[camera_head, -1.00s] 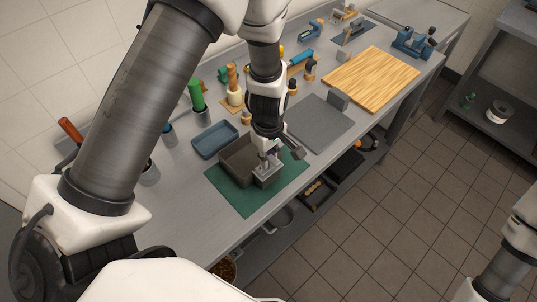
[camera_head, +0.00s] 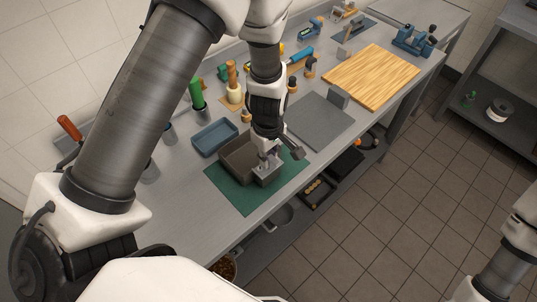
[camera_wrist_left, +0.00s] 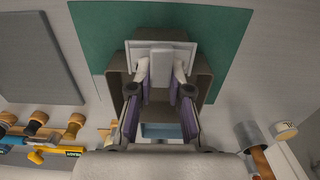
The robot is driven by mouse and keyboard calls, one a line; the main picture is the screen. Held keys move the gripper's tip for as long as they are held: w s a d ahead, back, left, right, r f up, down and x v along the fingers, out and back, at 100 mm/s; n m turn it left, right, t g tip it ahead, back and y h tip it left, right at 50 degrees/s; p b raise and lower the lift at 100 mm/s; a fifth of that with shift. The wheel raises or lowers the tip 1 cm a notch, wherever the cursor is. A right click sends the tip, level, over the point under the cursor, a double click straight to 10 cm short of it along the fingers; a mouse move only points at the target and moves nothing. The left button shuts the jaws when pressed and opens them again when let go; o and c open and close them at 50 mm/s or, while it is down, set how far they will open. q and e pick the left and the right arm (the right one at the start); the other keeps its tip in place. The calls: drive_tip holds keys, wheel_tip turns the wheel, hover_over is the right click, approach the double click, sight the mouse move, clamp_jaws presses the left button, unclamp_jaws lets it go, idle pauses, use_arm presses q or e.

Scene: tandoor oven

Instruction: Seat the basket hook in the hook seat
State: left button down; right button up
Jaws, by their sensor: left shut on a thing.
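My left gripper (camera_head: 266,165) points down at the front edge of a dark brown open bin (camera_head: 230,164). The bin stands on a green mat (camera_head: 232,194). In the left wrist view the two purple-padded fingers of the left gripper (camera_wrist_left: 161,72) are shut on a narrow light grey piece (camera_wrist_left: 161,58), which looks like the basket hook. Behind it is a wider grey block (camera_wrist_left: 185,50), also visible in the head view (camera_head: 268,177); I cannot tell whether it is the hook seat. The contact between piece and block is hidden. My right gripper is out of view.
A blue tray (camera_head: 214,139) stands behind the bin. A grey plate (camera_head: 318,122) and a wooden board (camera_head: 372,77) lie to the right. Several handled tools stand along the back. The table's front edge is close to the mat.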

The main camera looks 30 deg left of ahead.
use_arm(q)
drive_tip(key=shift+f, duration=0.3)
drive_tip(key=c, duration=1)
unclamp_jaws()
drive_tip(key=shift+r, duration=0.2)
wheel_tip(320, 180, up, 3)
drive_tip(key=p, duration=0.3)
drive_tip(key=shift+r, duration=0.1)
wheel_tip(320, 180, up, 2)
drive_tip(key=shift+r+p, duration=0.1)
drive_tip(key=shift+p, duration=0.8)
drive_tip(key=shift+r, duration=1.2)
